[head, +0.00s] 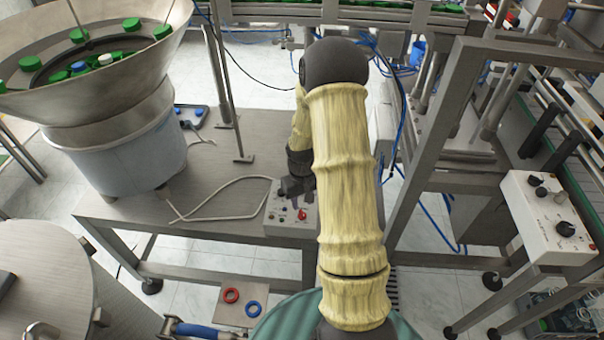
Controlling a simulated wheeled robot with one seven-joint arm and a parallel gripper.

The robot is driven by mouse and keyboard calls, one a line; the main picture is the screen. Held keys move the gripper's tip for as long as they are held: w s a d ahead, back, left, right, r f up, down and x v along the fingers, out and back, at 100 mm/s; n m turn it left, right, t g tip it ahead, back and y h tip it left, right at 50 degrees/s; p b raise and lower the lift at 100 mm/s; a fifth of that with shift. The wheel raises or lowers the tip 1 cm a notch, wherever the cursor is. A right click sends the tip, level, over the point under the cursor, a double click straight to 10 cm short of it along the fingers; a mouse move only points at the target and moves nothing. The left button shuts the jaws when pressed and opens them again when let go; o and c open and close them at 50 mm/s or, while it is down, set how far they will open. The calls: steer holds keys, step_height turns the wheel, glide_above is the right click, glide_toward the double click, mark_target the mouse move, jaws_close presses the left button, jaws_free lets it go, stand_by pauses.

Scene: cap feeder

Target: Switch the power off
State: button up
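A small light grey control box (284,228) stands on the metal table (235,160), near its front edge. Its top face carries a red knob or switch (302,214) and several small dark buttons; their positions are too small to read. My gripper (297,190), dark grey, is at the box's upper part, just behind the red switch in the picture. I cannot tell whether it touches the box. The fingers are small and partly hidden, so their opening is unclear. My yellow-sleeved arm covers the area right of the box.
A large bowl feeder (120,150) with green caps stands at the left of the table. A white cable (215,205) lies left of the box. A thin metal post (226,90) rises behind. Another control box (548,215) is mounted on the frame at right.

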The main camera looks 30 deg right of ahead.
mark_target(302, 212)
step_height(302, 212, up, 13)
steer(key=shift+f, duration=0.2)
stand_by(0.5)
steer(key=s+a+r+t, duration=0.1)
steer(key=s+a+r, duration=0.1)
steer(key=s+a, duration=0.4)
steer(key=s+a+r+t, duration=0.1)
steer(key=s+a+r, duration=0.2)
steer(key=s+a, duration=0.4)
steer(key=shift+a+r+n+t, duration=0.25)
steer(key=shift+r+n+t, duration=0.05)
